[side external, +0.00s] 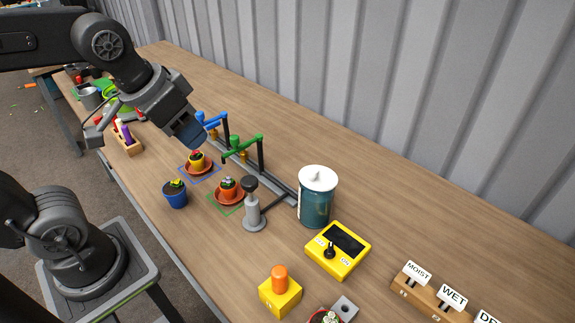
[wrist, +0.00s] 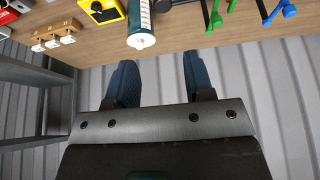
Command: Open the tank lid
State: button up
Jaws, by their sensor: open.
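The tank (side external: 315,207) is a dark teal cylinder standing upright on the wooden bench. Its white lid (side external: 318,178) sits on top and has a small raised grip in its middle. In the wrist view the tank (wrist: 141,14) is at the top edge, with the white lid (wrist: 141,41) facing the camera. My gripper (side external: 188,134) is above the bench, left of the tank and well apart from it in the side view. In the wrist view my gripper (wrist: 158,65) has its blue fingers spread, with nothing between them.
A grey hand pump (side external: 254,208) and a rail with a green valve arm (side external: 242,147) and a blue valve arm (side external: 213,119) stand left of the tank. A yellow control box (side external: 338,250) is in front. The corrugated wall (side external: 400,80) rises behind.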

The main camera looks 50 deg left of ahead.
jog(key=w+d+r+m+g, duration=0.1)
jog(key=w+d, duration=0.1)
jog(key=w, duration=0.4)
jog(key=w+d+r+g, duration=0.1)
jog(key=w+d+g, duration=0.1)
jog(key=w, duration=0.3)
jog(key=m+g, duration=0.2)
send_near(314, 169)
notch_tip(314, 169, down, 10)
jog(key=shift+s+d+f, duration=0.1)
jog(key=shift+d, duration=0.05)
jog(key=shift+c, duration=0.4)
grip_shut()
